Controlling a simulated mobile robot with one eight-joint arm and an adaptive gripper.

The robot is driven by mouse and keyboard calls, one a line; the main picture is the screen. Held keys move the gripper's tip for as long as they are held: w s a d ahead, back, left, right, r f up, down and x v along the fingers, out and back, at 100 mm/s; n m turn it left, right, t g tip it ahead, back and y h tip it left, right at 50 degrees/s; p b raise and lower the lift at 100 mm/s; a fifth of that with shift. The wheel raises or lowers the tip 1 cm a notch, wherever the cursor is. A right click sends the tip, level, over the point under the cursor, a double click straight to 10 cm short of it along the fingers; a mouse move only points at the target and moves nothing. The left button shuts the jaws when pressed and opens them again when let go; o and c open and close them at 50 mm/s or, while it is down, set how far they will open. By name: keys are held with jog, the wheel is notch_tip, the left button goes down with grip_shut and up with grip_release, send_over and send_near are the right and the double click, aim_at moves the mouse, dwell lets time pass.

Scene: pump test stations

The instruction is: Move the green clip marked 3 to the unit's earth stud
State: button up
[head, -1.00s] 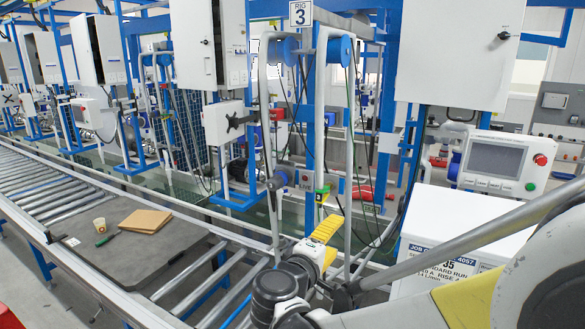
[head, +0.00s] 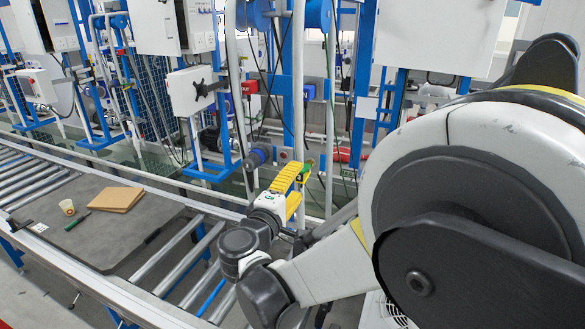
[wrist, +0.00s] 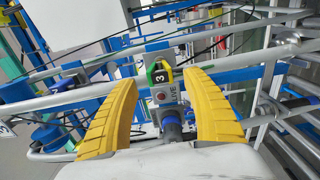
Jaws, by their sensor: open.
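The green clip marked 3 (wrist: 160,76) shows in the wrist view, with a black label and a yellow part beside the green. It sits at the end of a grey block labelled LIVE (wrist: 171,97), which bears a red round spot. In the head view a small green patch by the fingertips looks like this clip (head: 307,172). My gripper (wrist: 160,84) is open, its yellow fingers either side of the clip in the picture; I cannot tell whether they touch it. It shows in the head view too (head: 298,172). I cannot make out the earth stud.
A blue-and-dark cylinder (wrist: 172,130) lies between my fingers. Grey upright pipes (head: 329,110) and hanging cables stand close by. A roller conveyor (head: 185,262) carries a dark mat (head: 105,250) with a brown pad (head: 117,199), cup (head: 67,207) and green pen (head: 77,222).

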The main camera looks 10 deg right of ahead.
aim_at(306, 169)
jog(key=shift+x, duration=3.9)
jog(key=shift+b, duration=0.6)
grip_shut()
jog(key=shift+s+a, duration=0.15)
jog(key=shift+s, duration=0.05)
jog(key=shift+v, duration=2.8)
